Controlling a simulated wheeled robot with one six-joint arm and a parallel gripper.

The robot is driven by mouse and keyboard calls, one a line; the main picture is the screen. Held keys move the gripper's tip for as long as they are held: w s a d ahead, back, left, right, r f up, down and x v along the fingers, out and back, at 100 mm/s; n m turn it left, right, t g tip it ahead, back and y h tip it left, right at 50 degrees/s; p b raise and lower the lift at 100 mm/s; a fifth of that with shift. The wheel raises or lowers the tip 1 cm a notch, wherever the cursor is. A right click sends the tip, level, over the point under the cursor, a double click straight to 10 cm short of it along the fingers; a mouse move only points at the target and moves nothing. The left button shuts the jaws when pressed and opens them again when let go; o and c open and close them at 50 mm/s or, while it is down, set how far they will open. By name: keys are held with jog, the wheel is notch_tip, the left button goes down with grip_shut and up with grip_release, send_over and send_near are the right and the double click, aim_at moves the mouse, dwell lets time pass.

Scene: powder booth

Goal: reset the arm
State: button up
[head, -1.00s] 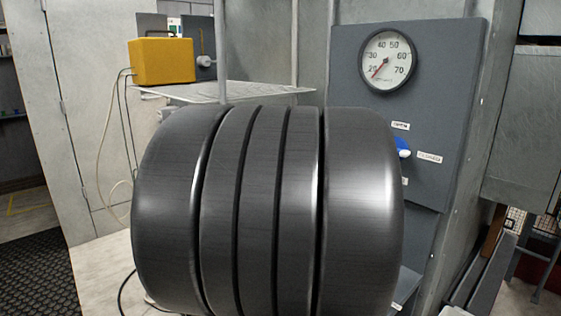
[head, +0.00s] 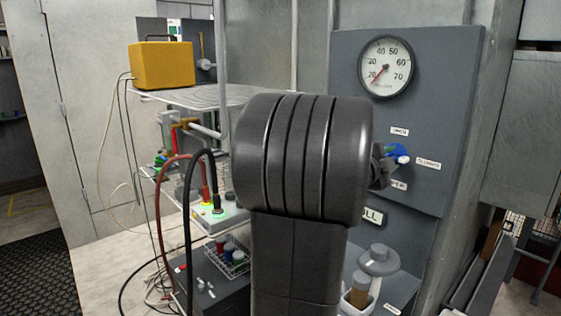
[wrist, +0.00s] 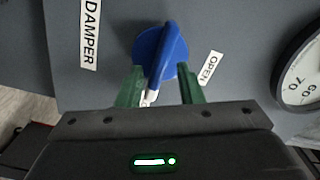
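My gripper (wrist: 161,72) shows in the wrist view with its two green fingers apart. A blue damper handle (wrist: 170,48) on the grey panel (wrist: 235,45) lies beyond and partly between the fingers, with visible gaps on both sides. The handle slants a little, and a pale tip shows at its lower end. In the head view the blue handle (head: 396,150) is small, at the right of my arm. My arm covers most of the gripper there, so contact cannot be told.
A round gauge (head: 386,67) sits on the panel above the handle. A yellow box (head: 161,63) stands on a wire shelf (head: 190,95) at the left. Red and black cables, a vial rack (head: 229,258) and a lidded container (head: 379,261) stand low around my arm.

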jog(key=shift+n, duration=1.1)
